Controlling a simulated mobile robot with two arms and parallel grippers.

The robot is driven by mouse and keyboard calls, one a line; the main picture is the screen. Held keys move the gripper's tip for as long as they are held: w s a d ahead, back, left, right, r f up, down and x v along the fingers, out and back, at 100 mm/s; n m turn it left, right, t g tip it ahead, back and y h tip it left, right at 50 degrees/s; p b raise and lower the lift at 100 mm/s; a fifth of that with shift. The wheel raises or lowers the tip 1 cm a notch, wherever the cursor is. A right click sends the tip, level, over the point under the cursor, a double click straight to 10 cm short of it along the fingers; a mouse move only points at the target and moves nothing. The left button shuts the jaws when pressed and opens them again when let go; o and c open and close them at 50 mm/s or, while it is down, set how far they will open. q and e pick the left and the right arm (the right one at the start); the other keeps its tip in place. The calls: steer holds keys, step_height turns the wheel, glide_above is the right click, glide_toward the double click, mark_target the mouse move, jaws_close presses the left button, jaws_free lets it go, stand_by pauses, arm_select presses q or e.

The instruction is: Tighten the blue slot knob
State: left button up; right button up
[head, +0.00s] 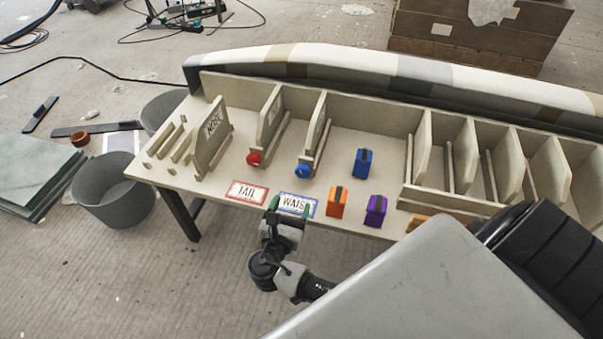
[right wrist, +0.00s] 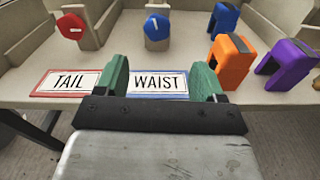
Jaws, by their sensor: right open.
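The blue slot knob (head: 303,171) sits at the front end of a slot divider on the bench. In the right wrist view, the blue knob (right wrist: 157,30) faces me with a pale, near-upright line on its face. My right gripper (head: 291,206) is at the bench's front edge, by the WAIST card (head: 298,205). Its green fingers (right wrist: 162,78) are apart with nothing between them, short of the knob and in line with it. My left gripper is not in view.
A red knob (head: 254,159) is left of the blue one, behind the TAIL card (head: 247,193). Blue (head: 363,163), orange (head: 338,203) and purple (head: 376,210) blocks stand to the right. The bench top (head: 283,176) between the cards and knobs is clear.

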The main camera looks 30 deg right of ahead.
mark_target(301, 174)
steer(key=shift+n, duration=0.3)
steer(key=x, duration=0.3)
steer(key=b+x, duration=0.1)
steer(key=x, duration=0.3)
steer(key=b+x, duration=0.1)
steer(key=x, duration=0.2)
steer(key=shift+w+d+r, duration=0.25)
steer(key=shift+w+r, duration=0.05)
steer(key=shift+w, duration=0.05)
steer(key=c, duration=0.9)
